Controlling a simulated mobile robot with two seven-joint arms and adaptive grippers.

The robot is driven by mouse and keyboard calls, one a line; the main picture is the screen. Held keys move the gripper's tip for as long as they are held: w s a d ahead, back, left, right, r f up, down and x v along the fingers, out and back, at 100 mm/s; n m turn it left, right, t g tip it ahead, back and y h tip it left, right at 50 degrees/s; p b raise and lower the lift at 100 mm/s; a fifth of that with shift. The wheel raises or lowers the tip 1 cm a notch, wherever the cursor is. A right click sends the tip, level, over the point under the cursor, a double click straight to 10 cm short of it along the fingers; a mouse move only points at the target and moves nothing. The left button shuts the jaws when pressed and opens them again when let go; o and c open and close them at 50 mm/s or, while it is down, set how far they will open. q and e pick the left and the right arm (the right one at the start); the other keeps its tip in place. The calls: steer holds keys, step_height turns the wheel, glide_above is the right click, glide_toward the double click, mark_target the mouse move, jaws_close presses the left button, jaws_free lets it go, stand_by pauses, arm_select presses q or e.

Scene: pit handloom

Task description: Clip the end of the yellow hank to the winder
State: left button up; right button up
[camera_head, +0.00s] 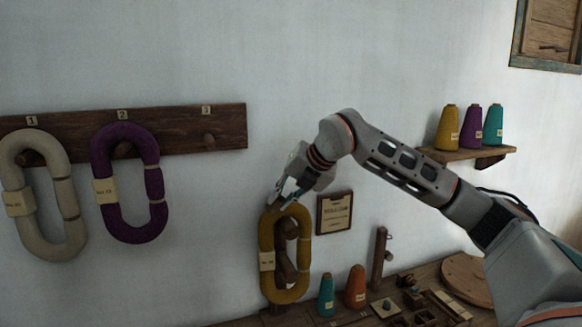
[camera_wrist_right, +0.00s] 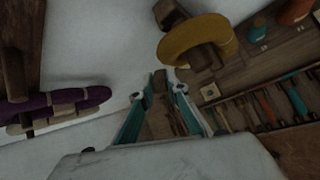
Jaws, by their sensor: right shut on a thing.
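The yellow hank (camera_head: 305,250) hangs upright as an oval loop around a brown wooden winder (camera_head: 287,268), with a pale label on its left side. The hank also shows in the right wrist view (camera_wrist_right: 196,36), beyond the fingers. My right gripper (camera_head: 275,203) is at the hank's upper left, close to its top. In the right wrist view its fingers are around a small brown piece (camera_wrist_right: 160,82); I cannot tell whether that is the hank's end or part of the winder. Yellow yarn between the fingers is not visible. My left gripper is not in view.
A wall rail (camera_head: 185,133) holds a cream hank (camera_head: 70,205) and a purple hank (camera_head: 158,185) at left; its third peg is bare. Cones stand on a shelf (camera_head: 490,153) and on the bench (camera_head: 345,318) below. A small framed sign (camera_head: 334,213) hangs right of the yellow hank.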

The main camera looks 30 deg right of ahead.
steer(key=w+d+r+m+t+h, duration=0.1)
steer(key=w+d+r+m+h, duration=0.15)
steer(key=r+m+h, duration=0.3)
steer(key=shift+m, duration=0.95)
steer(key=f, duration=0.1)
steer(key=d+f+b, duration=0.1)
steer(key=f+b, duration=0.1)
steer(key=f, duration=0.1)
steer(key=shift+s+d, duration=0.2)
steer(key=shift+s, duration=0.2)
steer(key=shift+r, duration=0.15)
steer(key=shift+r+p, duration=1.35)
steer(key=shift+r, duration=1.05)
